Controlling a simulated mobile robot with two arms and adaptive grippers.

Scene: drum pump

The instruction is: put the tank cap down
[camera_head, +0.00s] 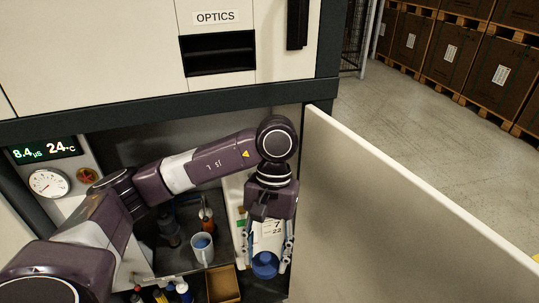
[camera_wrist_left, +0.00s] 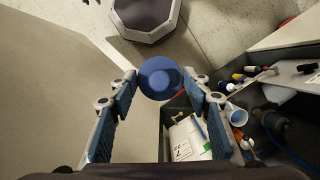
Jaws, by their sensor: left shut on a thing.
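The round blue tank cap (camera_head: 265,265) is held between the fingertips of my left gripper (camera_head: 268,259), which points down beside the open cabinet door. In the left wrist view the cap (camera_wrist_left: 160,77) sits between the two fingertips of the left gripper (camera_wrist_left: 160,82), its flat round face showing. A white tank (camera_head: 268,232) with a printed label stands inside the cabinet, partly hidden by my gripper. The tank (camera_wrist_left: 188,138) also shows in the left wrist view, below and right of the cap. My right gripper is in neither view.
The open cabinet door (camera_head: 390,225) stands close to the right of my gripper. A white mug (camera_head: 202,249), bottles (camera_head: 183,291) and a cardboard box (camera_head: 223,285) crowd the cabinet. In the wrist view, a dark-rimmed octagonal container (camera_wrist_left: 145,22) stands on the floor.

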